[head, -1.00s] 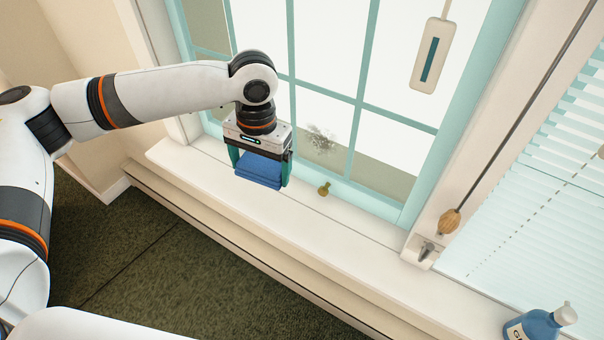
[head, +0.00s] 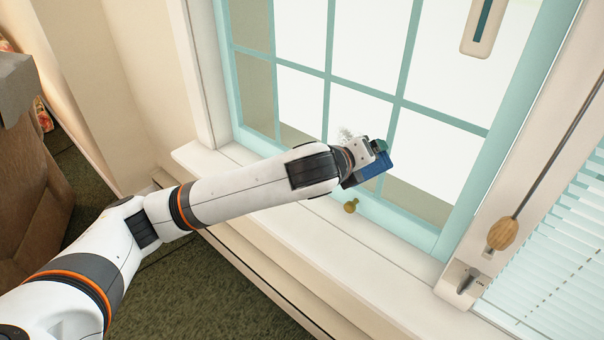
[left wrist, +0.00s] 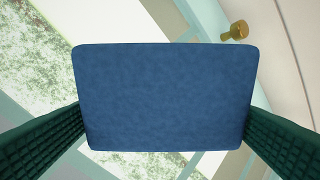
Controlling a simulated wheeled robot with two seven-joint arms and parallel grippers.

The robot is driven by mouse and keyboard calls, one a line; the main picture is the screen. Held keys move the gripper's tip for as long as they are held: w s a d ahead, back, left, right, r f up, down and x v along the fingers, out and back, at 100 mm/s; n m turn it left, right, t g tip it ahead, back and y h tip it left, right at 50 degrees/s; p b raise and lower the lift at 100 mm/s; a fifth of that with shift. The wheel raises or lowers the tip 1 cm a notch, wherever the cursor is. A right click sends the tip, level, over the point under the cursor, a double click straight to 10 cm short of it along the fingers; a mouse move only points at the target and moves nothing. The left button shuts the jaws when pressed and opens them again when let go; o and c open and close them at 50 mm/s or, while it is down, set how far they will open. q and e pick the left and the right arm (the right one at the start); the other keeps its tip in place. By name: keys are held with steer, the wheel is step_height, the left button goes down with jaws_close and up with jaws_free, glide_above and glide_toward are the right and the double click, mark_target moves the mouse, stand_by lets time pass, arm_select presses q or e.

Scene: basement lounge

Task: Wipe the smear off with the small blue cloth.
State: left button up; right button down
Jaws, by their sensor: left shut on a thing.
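The small blue cloth (head: 376,168) is folded into a pad and held in my left gripper (head: 369,161), in front of the lower window panes. In the left wrist view the cloth (left wrist: 162,97) fills the middle, with a green finger on each side. The smear (head: 346,132) is a grey speckled patch on the window glass, just above and left of the gripper in the head view. My wrist hides part of it. Whether the cloth touches the glass I cannot tell. My right gripper is not in view.
The teal window frame (head: 400,102) surrounds the panes. A brass knob (head: 351,206) is on its lower part, just below the cloth. The white sill (head: 330,240) is clear. A wooden cord pull (head: 503,234) hangs at right, and a pale hanging piece (head: 484,22) is at top right.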

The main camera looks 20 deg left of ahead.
arm_select(q)
steer(key=w+a+f+m+t+h+b, duration=0.2)
steer(key=w+a+f+h+b, duration=0.1)
steer(key=a+f+h+b, duration=0.15)
steer(key=t+y+b, duration=0.1)
steer(key=t+b, duration=0.2)
glide_toward(331, 141)
steer(key=shift+n, duration=0.4)
steer(key=shift+b+x, duration=0.55)
steer(key=shift+x, duration=1.8)
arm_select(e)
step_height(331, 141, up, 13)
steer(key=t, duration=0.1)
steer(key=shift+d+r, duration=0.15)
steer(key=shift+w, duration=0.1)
arm_select(q)
steer(key=shift+b+x, duration=0.35)
steer(key=shift+x, duration=0.5)
